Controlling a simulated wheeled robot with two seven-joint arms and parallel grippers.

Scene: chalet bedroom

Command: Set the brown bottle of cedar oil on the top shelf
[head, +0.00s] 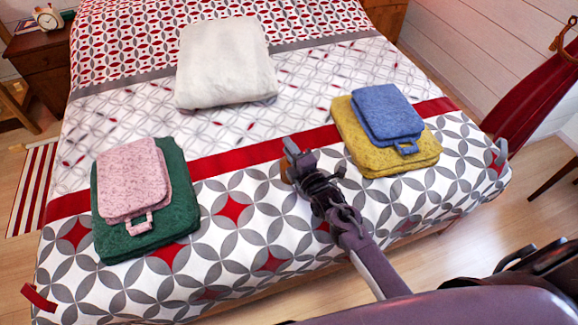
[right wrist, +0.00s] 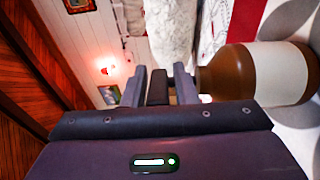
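The brown bottle (right wrist: 227,72) with a pale label (right wrist: 278,73) is large and close at the right of the right wrist view, its neck towards my fingers. My right gripper (head: 291,158) is above the patterned bed in the head view, hiding most of the bottle; only a small brown patch shows beside it. In the wrist view, the two fingers (right wrist: 159,86) are apart with a dark piece between them; one overlaps the bottle's neck. Whether they clamp it is unclear. My left gripper and the top shelf are not identifiable in view.
Folded pink and green cloths (head: 176,212) lie left of my gripper, blue and yellow ones (head: 357,150) to its right. A white folded blanket (head: 226,62) lies farther back. A nightstand (head: 42,58) with a clock (head: 47,17) stands at back left.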

